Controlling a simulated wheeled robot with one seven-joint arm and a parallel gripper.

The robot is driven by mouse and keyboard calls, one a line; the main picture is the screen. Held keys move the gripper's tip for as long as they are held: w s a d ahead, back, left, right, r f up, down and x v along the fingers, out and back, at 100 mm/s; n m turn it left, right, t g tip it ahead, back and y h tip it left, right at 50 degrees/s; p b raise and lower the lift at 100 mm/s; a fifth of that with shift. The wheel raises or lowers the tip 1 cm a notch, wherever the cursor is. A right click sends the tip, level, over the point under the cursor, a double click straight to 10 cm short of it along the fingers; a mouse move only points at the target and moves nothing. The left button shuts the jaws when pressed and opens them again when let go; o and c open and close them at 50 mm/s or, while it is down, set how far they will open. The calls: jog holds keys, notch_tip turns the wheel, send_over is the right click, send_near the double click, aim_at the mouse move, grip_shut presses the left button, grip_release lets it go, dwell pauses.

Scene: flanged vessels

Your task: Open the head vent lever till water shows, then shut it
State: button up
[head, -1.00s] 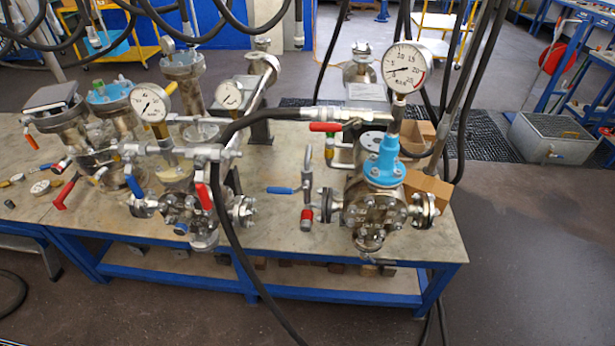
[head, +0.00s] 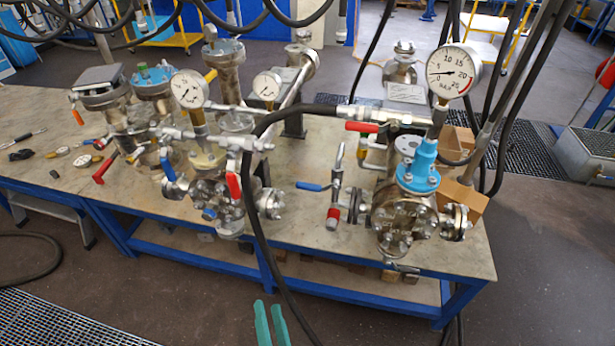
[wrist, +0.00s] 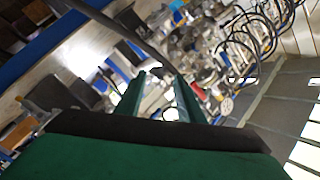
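A flanged steel vessel (head: 404,215) with a light-blue neck (head: 417,170) and a dial gauge (head: 454,72) stands at the right of the bench. A red lever (head: 361,127) lies roughly level on the pipework at its top left. A blue lever (head: 313,186) sticks out left from a small upright pipe beside it. I cannot tell which lever is the head vent. No water shows at any outlet. My gripper (head: 270,322) has two green fingers, apart and empty, low in front of the bench. They also show in the wrist view (wrist: 160,95).
The bench (head: 335,240) has a blue frame. More vessels (head: 130,110) with gauges and red and blue levers crowd its left and middle. A black hose (head: 254,200) hangs down across the front. Cardboard boxes (head: 463,200) sit behind the right vessel. Floor in front is open.

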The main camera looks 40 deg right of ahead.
jog(key=w+d+r+m+h, duration=0.2)
jog(key=w+d+r+m, duration=0.3)
jog(key=w+d, duration=0.3)
jog(key=m+t+h, duration=0.1)
jog(key=m+t, duration=0.1)
jog(key=m, duration=0.2)
send_near(317, 187)
jog(key=w, duration=0.5)
jog(key=x, duration=1)
jog(key=shift+w+d, duration=0.2)
jog(key=shift+w, duration=0.05)
jog(key=shift+f, duration=0.1)
grip_shut()
